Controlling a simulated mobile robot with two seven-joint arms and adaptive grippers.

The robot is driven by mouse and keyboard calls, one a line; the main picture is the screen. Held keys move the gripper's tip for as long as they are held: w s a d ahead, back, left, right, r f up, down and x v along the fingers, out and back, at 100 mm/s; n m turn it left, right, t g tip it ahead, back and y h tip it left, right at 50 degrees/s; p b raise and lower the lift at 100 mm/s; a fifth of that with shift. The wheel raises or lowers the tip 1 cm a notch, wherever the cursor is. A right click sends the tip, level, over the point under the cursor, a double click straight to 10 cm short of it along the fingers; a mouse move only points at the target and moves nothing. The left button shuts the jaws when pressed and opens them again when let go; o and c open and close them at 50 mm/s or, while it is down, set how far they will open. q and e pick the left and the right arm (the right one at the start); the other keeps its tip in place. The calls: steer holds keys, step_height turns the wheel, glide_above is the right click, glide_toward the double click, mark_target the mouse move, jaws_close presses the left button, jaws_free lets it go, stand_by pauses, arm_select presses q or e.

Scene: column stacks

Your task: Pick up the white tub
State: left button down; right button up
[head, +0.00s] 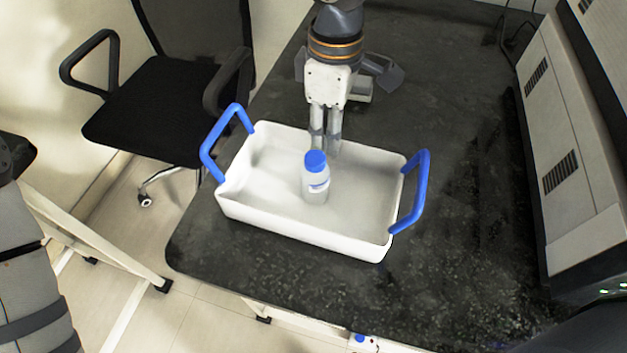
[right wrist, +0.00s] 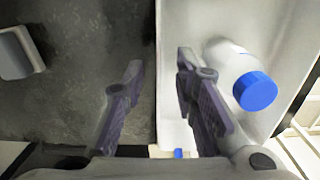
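The white tub (head: 300,231) with two blue handles stands on the dark table in the head view. A white bottle (head: 315,188) with a blue cap stands inside it. My right gripper (head: 326,140) points down at the tub's far long wall. In the right wrist view, the open fingers of my right gripper (right wrist: 160,90) are on either side of the tub's wall (right wrist: 172,30), apart from each other. The right finger is on the inside, near the bottle (right wrist: 225,58). Contact with the wall cannot be told. My left gripper is not in view.
A black office chair (head: 160,105) stands left of the table. Large grey-white equipment (head: 565,170) lines the right side. A small pale object (head: 360,88) lies behind my right gripper. The dark table (head: 450,240) is clear right of the tub.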

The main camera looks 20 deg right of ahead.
step_height(320, 180, down, 2)
steer(key=shift+w+f, duration=0.1)
steer(key=shift+f, duration=0.15)
jaws_close()
steer(key=shift+r, duration=0.1)
